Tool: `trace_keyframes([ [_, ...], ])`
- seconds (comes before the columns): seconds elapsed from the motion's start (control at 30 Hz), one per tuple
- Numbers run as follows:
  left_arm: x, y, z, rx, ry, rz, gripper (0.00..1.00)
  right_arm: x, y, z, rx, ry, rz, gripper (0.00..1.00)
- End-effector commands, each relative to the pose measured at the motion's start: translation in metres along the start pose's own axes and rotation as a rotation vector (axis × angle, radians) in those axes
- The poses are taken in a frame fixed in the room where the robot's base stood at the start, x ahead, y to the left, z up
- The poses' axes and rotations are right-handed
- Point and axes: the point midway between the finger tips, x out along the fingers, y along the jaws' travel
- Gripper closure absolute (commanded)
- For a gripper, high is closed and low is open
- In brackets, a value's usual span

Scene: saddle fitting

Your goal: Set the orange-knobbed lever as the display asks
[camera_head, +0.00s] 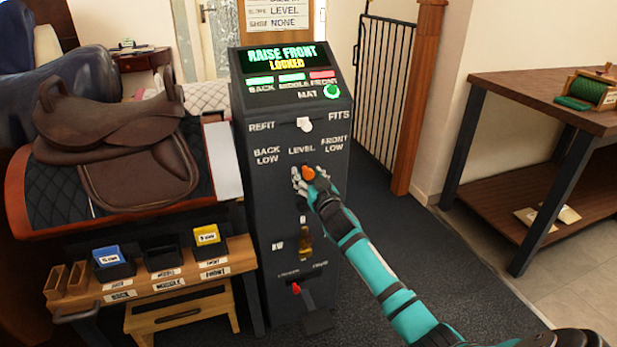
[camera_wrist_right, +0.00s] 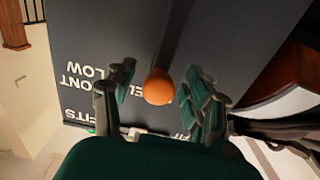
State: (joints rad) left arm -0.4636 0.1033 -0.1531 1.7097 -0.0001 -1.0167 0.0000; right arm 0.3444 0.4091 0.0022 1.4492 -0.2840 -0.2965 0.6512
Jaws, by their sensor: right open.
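The orange knob (camera_head: 308,173) of the lever sits on the dark console's front, just below the word LEVEL, with BACK LOW to its left and FRONT LOW to its right. The display (camera_head: 284,57) reads RAISE FRONT, LOCKED. My right gripper (camera_head: 309,178) is at the knob, its fingers spread on either side. In the right wrist view the orange knob (camera_wrist_right: 158,87) lies between the open fingers (camera_wrist_right: 160,95), with visible gaps on both sides. My left gripper is not in view.
Below the display, the BACK and MIDDLE lights are green and the FRONT light (camera_head: 322,75) is red. A white knob (camera_head: 305,125) sits between REFIT and FITS. A red-knobbed lever (camera_head: 296,288) is low on the console. A saddle (camera_head: 120,130) stands left; a workbench (camera_head: 540,90) stands right.

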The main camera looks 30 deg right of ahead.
Motion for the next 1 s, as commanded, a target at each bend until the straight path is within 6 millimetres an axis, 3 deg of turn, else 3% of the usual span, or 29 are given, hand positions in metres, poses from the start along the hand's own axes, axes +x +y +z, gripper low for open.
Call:
trace_keyframes([
  [0.13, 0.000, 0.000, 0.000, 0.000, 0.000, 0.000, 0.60, 0.000, 0.000, 0.000, 0.000, 0.000, 0.000, 0.48],
  [0.53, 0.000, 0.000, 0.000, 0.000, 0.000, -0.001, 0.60, -0.001, 0.000, 0.000, 0.000, 0.000, 0.000, 1.00],
  [0.87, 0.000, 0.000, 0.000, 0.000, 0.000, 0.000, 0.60, -0.001, -0.002, 0.000, -0.006, 0.000, -0.001, 1.00],
  [1.0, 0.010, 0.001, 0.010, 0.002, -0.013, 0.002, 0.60, -0.001, -0.018, 0.000, -0.103, -0.001, -0.003, 1.00],
])
